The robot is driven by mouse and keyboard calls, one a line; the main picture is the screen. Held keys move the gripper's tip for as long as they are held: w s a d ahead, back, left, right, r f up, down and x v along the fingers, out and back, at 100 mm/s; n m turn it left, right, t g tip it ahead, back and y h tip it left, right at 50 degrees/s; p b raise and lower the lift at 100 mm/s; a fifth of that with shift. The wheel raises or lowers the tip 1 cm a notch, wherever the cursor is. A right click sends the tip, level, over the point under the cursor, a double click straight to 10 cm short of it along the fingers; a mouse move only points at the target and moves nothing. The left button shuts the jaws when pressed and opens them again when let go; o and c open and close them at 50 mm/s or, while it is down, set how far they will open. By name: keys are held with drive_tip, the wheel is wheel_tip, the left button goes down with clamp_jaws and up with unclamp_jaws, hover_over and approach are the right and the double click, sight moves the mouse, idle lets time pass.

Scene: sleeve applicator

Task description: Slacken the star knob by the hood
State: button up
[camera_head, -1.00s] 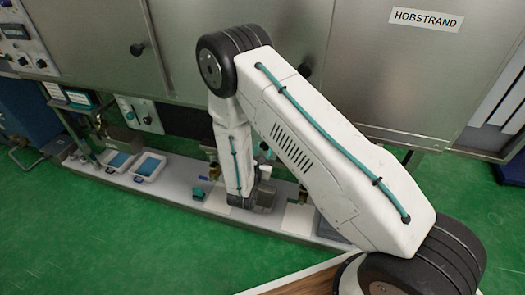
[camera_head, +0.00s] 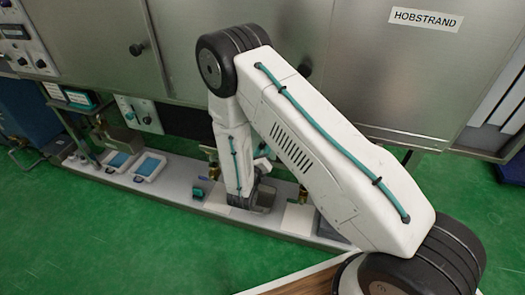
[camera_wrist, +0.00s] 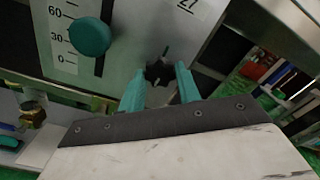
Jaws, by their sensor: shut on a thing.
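The star knob (camera_wrist: 158,71) is small, dark and lobed, and sits on a pale metal panel in the wrist view. My gripper (camera_wrist: 161,74) has a teal finger on either side of it and is shut on it. The fingertips partly cover the knob's sides. In the head view my arm hides the knob and the fingers. I cannot tell from these frames how far the knob is turned.
A round teal knob (camera_wrist: 90,36) stands beside a scale marked 0, 30 and 60, left of my fingers. Shelves with coloured items (camera_wrist: 262,72) are at the right. In the head view, white trays (camera_head: 150,166) sit on the grey ledge (camera_head: 185,190).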

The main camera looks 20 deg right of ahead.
drive_tip(key=shift+s+a+f+n, duration=0.1)
drive_tip(key=shift+n, duration=0.3)
drive_tip(key=o, duration=1)
drive_tip(key=shift+v, duration=3.85)
